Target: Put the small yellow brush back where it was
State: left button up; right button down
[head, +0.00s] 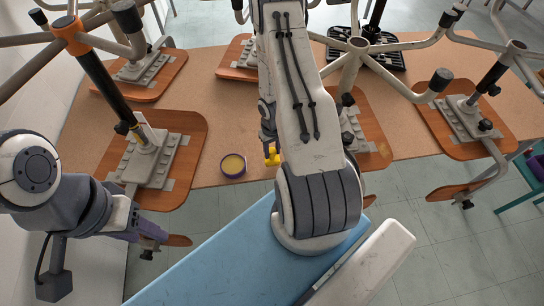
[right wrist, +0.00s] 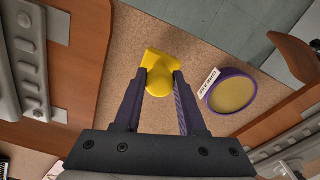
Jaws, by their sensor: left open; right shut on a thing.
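The small yellow brush (head: 272,156) is near the front edge of the table, just right of a round purple tin with a yellowish inside (head: 233,166). My right gripper (right wrist: 159,78) is shut on the brush, which shows between its fingertips in the right wrist view (right wrist: 157,62). The tin also shows there (right wrist: 233,91), to the right of the fingers and apart from them. I cannot tell whether the brush touches the tabletop. In the head view my right arm hides part of the table. My left gripper (head: 150,236) is open, low at the left.
The brown table (head: 215,95) carries several upturned chairs with wooden seats (head: 168,160) and metal legs. A small white label (right wrist: 210,80) lies beside the tin. Bare tabletop shows left of my right arm. Tiled floor (head: 455,240) lies beyond the front edge.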

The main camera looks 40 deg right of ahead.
jog(key=shift+f, duration=0.7)
pick_arm(q)
jog(key=shift+f, duration=0.55)
pick_arm(e)
jog(key=shift+r, duration=0.2)
jog(key=shift+f, duration=0.2)
jog(key=shift+c, duration=2.4)
grip_release()
jog(key=shift+r, duration=0.1)
jog(key=shift+r, duration=0.15)
